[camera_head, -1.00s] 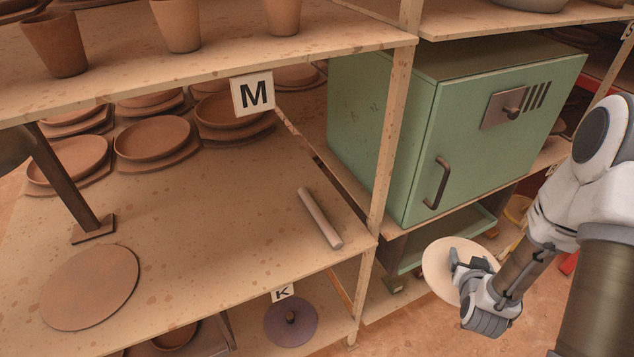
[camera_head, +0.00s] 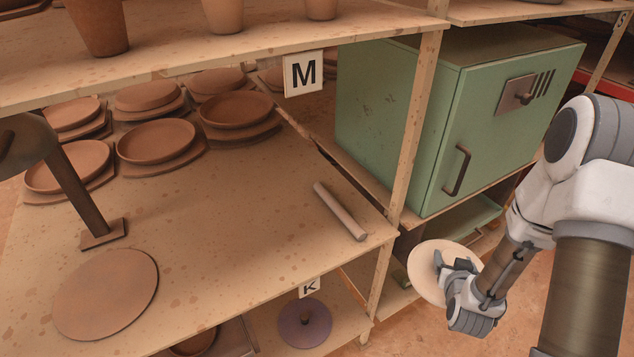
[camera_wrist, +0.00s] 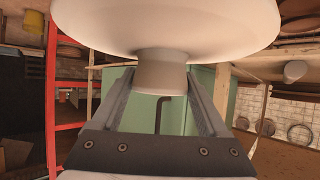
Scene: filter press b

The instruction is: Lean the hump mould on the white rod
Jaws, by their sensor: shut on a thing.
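The hump mould (camera_head: 428,270) is a pale cream, rounded disc. In the wrist view the hump mould (camera_wrist: 165,25) shows as a wide smooth dome with a short stem below it. My gripper (camera_head: 458,272) is shut on that stem, and its two fingers (camera_wrist: 162,80) stand on either side of it. The mould hangs in the air in front of the shelves, below the green cabinet and right of the letter M shelf. The white rod (camera_head: 340,211) is a pale, pinkish-grey bar lying on the M shelf near its right end, apart from the mould.
The M shelf board (camera_head: 230,240) is bare around the rod. Clay plates (camera_head: 155,141) fill its back, and a flat clay disc (camera_head: 106,294) lies front left beside a dark stand (camera_head: 85,205). A post (camera_head: 413,120) and a green cabinet (camera_head: 430,130) stand right of the rod.

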